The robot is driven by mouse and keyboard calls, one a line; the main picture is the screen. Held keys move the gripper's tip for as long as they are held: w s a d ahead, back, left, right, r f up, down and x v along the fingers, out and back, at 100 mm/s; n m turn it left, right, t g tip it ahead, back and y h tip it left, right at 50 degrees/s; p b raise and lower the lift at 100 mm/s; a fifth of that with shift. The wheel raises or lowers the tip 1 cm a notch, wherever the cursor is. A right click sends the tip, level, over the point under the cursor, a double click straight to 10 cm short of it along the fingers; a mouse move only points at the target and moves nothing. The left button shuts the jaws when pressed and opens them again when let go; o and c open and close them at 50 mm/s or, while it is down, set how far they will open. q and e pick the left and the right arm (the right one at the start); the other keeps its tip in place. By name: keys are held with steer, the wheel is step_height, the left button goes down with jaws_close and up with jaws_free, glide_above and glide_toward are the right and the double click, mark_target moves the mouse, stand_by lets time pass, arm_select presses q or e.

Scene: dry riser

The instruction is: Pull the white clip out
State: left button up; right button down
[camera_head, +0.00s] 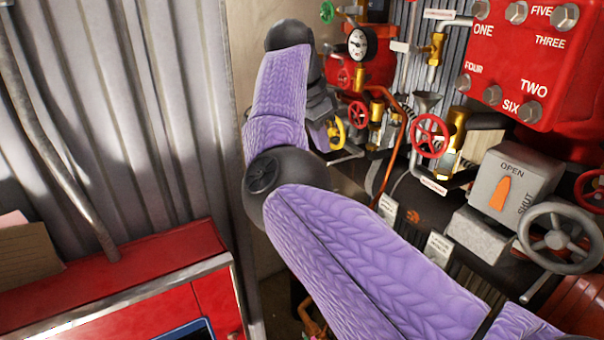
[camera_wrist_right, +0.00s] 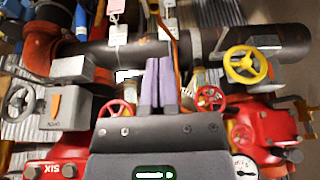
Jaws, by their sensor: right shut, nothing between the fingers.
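My right gripper (camera_wrist_right: 159,64) shows in the right wrist view as two purple fingers pressed together, shut and empty. The fingers point at the dark horizontal pipe (camera_wrist_right: 210,42). A small white piece (camera_wrist_right: 128,75) shows just left of the fingers, with a gap between; I cannot tell whether it is the white clip. In the head view my purple right arm reaches in from the lower right, and its gripper is mostly hidden behind the wrist near a yellow handwheel (camera_head: 337,133). The white clip cannot be made out for sure there. My left gripper is not in view.
Red handwheels (camera_head: 430,136), a gauge (camera_head: 358,42), a copper tube (camera_head: 390,150) and hanging tags (camera_head: 438,248) crowd the space around my gripper. A grey OPEN/SHUT box (camera_head: 512,185) and a grey handwheel (camera_head: 558,238) stand right. A red cabinet (camera_head: 120,275) stands left.

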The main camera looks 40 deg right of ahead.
steer(key=x, duration=0.3)
steer(key=p+x, duration=0.1)
steer(key=x, duration=0.2)
steer(key=p+x, duration=0.1)
steer(key=x, duration=0.3)
steer(key=shift+s+d, duration=0.1)
steer(key=shift+s, duration=0.25)
steer(key=a+p, duration=0.1)
steer(key=a, duration=0.1)
steer(key=a+p, duration=0.1)
steer(key=a, duration=0.1)
steer(key=shift+w+a+f, duration=0.15)
steer(key=shift+w, duration=0.05)
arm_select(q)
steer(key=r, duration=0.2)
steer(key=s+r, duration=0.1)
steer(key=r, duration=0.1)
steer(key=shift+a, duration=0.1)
arm_select(e)
steer(key=shift+f, duration=0.1)
